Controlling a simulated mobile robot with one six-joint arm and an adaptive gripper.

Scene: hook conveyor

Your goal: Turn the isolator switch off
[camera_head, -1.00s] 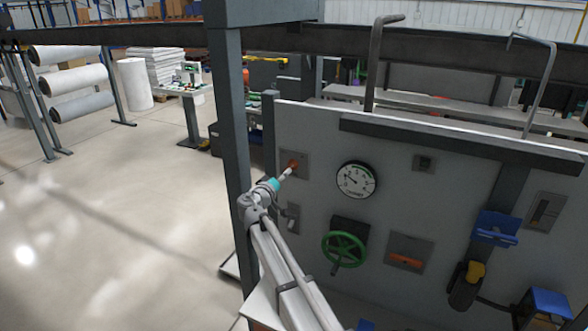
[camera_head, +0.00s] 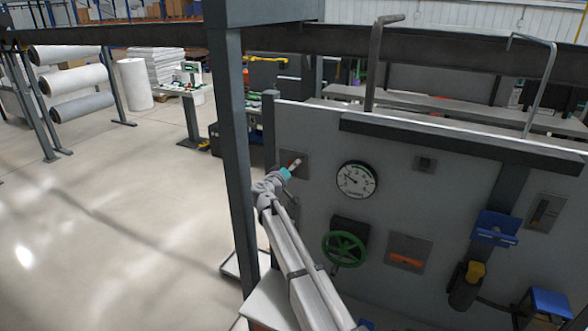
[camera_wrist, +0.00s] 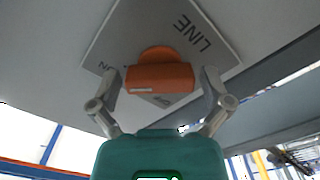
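The isolator switch is an orange rotary handle (camera_wrist: 160,77) on a square grey plate (camera_wrist: 215,35) marked "LINE", with what looks like "ON" at its left corner. In the head view the plate (camera_head: 303,158) is at the panel's upper left, with the handle mostly hidden by my gripper. My gripper (camera_wrist: 160,90) is open in the wrist view, its two fingers on either side of the handle with small gaps visible. It also shows at the switch in the head view (camera_head: 293,165). I cannot tell whether the fingertips touch the plate.
The grey panel (camera_head: 390,200) also carries a round gauge (camera_head: 356,180), a green handwheel (camera_head: 344,248) and an orange handle on another plate (camera_head: 408,251). A grey post (camera_head: 232,150) stands close left of my arm. Open floor (camera_head: 130,220) lies further left.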

